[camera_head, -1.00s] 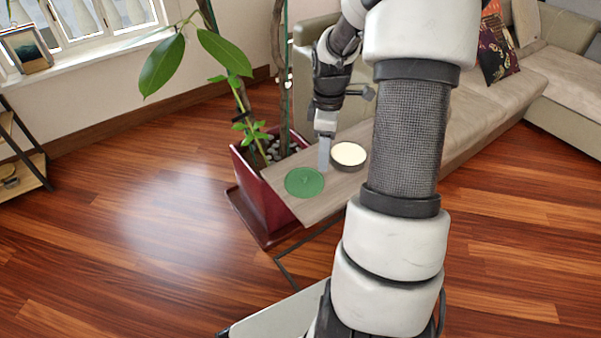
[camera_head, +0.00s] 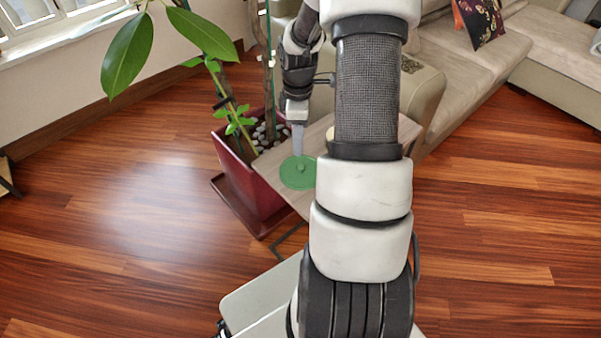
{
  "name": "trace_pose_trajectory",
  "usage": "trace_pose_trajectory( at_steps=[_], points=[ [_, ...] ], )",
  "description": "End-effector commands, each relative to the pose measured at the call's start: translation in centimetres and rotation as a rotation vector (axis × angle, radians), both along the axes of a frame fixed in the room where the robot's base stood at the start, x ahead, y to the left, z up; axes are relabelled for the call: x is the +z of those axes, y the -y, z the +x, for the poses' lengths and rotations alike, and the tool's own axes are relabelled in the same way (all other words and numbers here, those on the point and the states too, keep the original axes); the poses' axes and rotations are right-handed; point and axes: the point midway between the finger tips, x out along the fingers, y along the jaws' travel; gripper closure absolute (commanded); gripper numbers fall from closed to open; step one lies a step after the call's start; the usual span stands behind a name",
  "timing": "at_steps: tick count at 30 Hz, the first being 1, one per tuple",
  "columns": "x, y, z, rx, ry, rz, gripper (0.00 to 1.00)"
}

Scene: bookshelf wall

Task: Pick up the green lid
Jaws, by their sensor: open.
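The green lid (camera_head: 298,173) is a flat round disc with a small knob on top. It lies on the narrow wooden side table (camera_head: 272,172), and my arm covers its right edge. My gripper (camera_head: 298,142) points down just behind the lid, with its fingertip at or just above the lid's far side. I cannot tell whether it touches the lid. The gripper is open and holds nothing visible. The two fingers overlap from this angle.
A dark red planter (camera_head: 247,180) with a leafy plant stands left of the table. A beige sofa (camera_head: 470,70) lies behind and to the right. Bare wooden floor (camera_head: 120,200) is free at the left.

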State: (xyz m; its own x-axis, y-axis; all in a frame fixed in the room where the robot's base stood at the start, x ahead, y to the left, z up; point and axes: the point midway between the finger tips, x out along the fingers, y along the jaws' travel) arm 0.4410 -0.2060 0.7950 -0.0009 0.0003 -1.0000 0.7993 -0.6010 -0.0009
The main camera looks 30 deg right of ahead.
Motion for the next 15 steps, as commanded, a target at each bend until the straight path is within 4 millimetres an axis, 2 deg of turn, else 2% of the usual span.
trace_pose_trajectory(
  at_steps=[1, 4, 15],
  points=[
    [-1.4, -0.1, 0.0, 0.0, -0.002, 0.002, 0.59],
    [-3.0, -0.1, 0.0, 0.001, -0.002, 0.001, 0.59],
    [-5.5, 0.1, -0.4, 0.0, -0.001, 0.001, 0.59]
  ],
)
